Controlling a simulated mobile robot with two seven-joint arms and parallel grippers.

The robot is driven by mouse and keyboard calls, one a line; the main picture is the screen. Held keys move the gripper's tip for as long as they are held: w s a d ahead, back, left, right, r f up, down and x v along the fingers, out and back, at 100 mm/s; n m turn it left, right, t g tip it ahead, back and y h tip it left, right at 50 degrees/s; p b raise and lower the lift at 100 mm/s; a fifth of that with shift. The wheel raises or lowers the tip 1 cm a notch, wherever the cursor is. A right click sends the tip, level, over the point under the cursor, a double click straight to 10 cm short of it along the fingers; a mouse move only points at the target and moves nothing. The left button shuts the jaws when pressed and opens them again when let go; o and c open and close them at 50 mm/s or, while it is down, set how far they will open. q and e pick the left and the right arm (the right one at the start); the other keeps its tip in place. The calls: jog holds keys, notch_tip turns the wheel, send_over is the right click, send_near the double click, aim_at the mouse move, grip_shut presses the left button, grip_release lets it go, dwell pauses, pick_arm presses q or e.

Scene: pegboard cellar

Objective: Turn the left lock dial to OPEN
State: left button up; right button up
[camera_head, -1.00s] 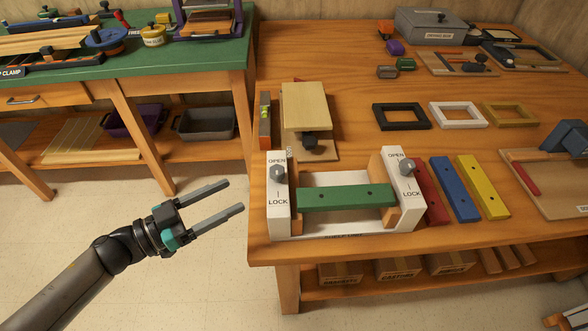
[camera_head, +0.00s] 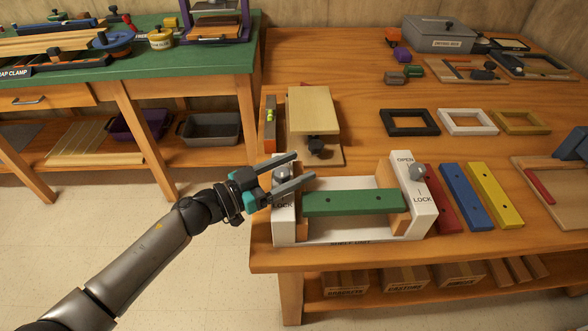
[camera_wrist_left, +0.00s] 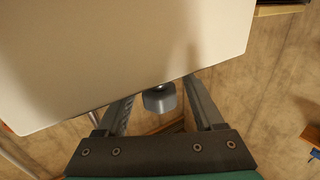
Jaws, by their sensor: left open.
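The left lock dial (camera_head: 281,173) is a grey knob on the white left post (camera_head: 284,232) of the shelf fixture. My left gripper (camera_head: 305,166) is open, its two fingers passing on either side of the dial in the head view. In the left wrist view a grey knob (camera_wrist_left: 160,101) shows between the parted fingers, below a pale panel (camera_wrist_left: 130,50); contact cannot be told. The fingers hide the post's OPEN label; LOCK shows partly below. The dial's pointing direction is unclear. The right lock dial (camera_head: 416,173) sits on the right white post. My right gripper is not in view.
A green board (camera_head: 355,202) spans between the posts. Red (camera_head: 437,199), blue (camera_head: 461,197) and yellow (camera_head: 495,196) bars lie to the right. A block on a stand (camera_head: 315,110) and a level (camera_head: 270,125) stand just behind the left post.

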pick_arm(q)
jog(key=shift+w+d, duration=0.1)
jog(key=shift+d, duration=0.05)
grip_shut()
dwell(0.5)
